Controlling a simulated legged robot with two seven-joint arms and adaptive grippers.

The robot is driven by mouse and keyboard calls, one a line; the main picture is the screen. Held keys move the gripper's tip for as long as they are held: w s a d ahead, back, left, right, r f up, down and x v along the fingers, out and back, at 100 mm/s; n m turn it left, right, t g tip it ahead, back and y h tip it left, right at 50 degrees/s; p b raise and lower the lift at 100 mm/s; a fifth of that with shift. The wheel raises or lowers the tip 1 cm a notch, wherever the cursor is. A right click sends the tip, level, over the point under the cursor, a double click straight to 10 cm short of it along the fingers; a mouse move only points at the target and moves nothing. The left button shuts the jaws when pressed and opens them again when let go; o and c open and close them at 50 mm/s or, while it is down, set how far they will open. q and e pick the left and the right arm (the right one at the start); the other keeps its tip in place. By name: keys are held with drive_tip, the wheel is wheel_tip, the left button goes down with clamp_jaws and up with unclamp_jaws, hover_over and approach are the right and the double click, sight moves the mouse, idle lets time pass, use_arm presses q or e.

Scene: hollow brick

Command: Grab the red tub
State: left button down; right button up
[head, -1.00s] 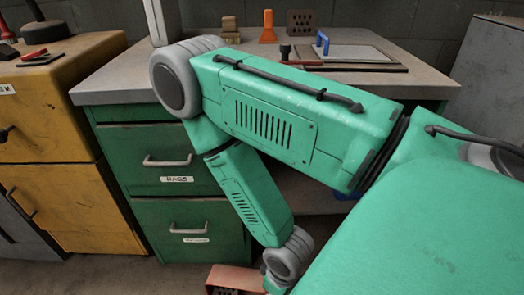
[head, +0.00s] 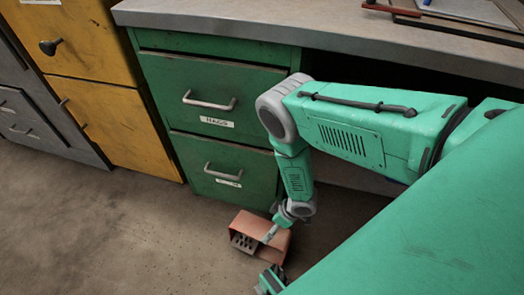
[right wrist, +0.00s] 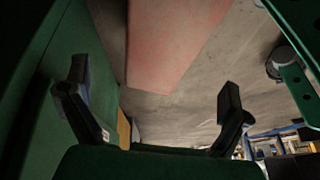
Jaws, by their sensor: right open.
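The red tub (head: 280,243) stands on the floor in front of the green drawers, low in the head view. A dark hollow brick (head: 244,241) with holes shows inside it. The tub's plain reddish side also shows at the top of the right wrist view (right wrist: 172,45). My right gripper (head: 268,236) is small in the head view, down at the tub. In the right wrist view its two dark fingers (right wrist: 155,105) are spread apart with nothing between them. I cannot tell whether a finger touches the tub.
The green drawer cabinet (head: 215,100) stands close behind the tub, under the worktop (head: 240,20). A yellow cabinet (head: 110,105) is to the left. The floor (head: 110,235) left of the tub is clear.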

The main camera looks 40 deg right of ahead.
sight(262, 228)
drive_tip(key=shift+b+x, duration=0.3)
drive_tip(key=shift+x, duration=0.8)
drive_tip(key=b+x, duration=0.2)
drive_tip(key=x, duration=0.1)
drive_tip(key=b+x, duration=0.1)
drive_tip(key=shift+w+a, duration=0.25)
drive_tip(key=shift+w, duration=0.05)
drive_tip(key=shift+w+a+f, duration=0.1)
drive_tip(key=shift+f, duration=0.15)
drive_tip(key=shift+r, duration=0.1)
drive_tip(key=shift+f, duration=0.3)
drive_tip(key=shift+c, duration=0.5)
drive_tip(key=shift+w, duration=0.1)
drive_tip(key=c, duration=1.6)
